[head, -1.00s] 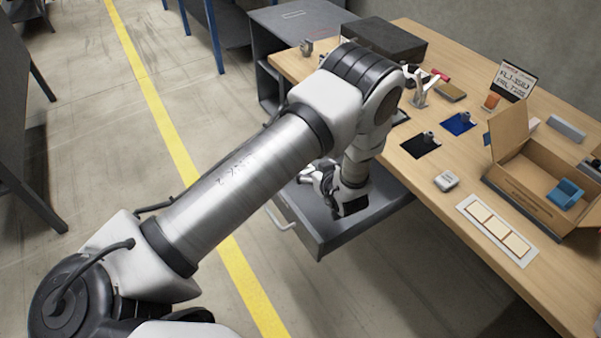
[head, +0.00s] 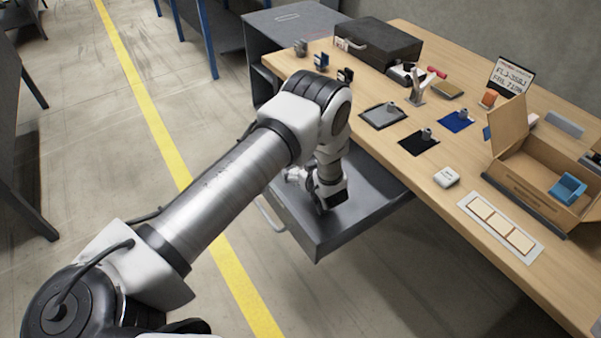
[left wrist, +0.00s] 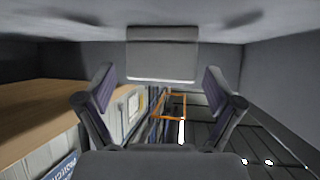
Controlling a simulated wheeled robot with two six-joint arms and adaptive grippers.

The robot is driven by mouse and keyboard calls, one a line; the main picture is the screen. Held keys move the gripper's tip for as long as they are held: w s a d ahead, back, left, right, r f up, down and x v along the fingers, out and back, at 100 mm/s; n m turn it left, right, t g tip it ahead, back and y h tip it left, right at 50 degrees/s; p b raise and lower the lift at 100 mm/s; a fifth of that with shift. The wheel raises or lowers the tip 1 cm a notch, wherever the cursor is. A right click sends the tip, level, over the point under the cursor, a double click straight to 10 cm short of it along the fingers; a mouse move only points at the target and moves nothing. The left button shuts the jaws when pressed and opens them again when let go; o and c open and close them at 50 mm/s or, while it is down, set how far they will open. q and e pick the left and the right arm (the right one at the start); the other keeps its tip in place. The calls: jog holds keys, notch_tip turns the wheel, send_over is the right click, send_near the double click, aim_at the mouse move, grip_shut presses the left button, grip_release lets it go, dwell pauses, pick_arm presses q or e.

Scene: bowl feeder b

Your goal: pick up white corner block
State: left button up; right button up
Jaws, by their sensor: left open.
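My left gripper (head: 324,206) points down into the open grey drawer (head: 352,228). In the left wrist view my left gripper (left wrist: 160,92) has its two fingers spread wide, with nothing between the pads. A pale grey-white block (left wrist: 162,54) shows just beyond the fingertips, centred between them, against the grey drawer surface. It looks like the white corner block, but its corner shape cannot be made out. The gripper and arm seem to hide it in the head view. My right gripper is not in view.
The drawer walls (left wrist: 278,85) are close around the gripper. The wooden table (head: 400,205) is to the right, with a cardboard box (head: 530,190) holding a blue block (head: 568,188), a small white box (head: 447,177), a tray with cream squares (head: 468,204) and a dark case (head: 377,42).

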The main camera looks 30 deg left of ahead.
pick_arm(q)
jog(key=c, duration=1)
jog(key=shift+r, duration=0.1)
jog(key=shift+c, duration=0.2)
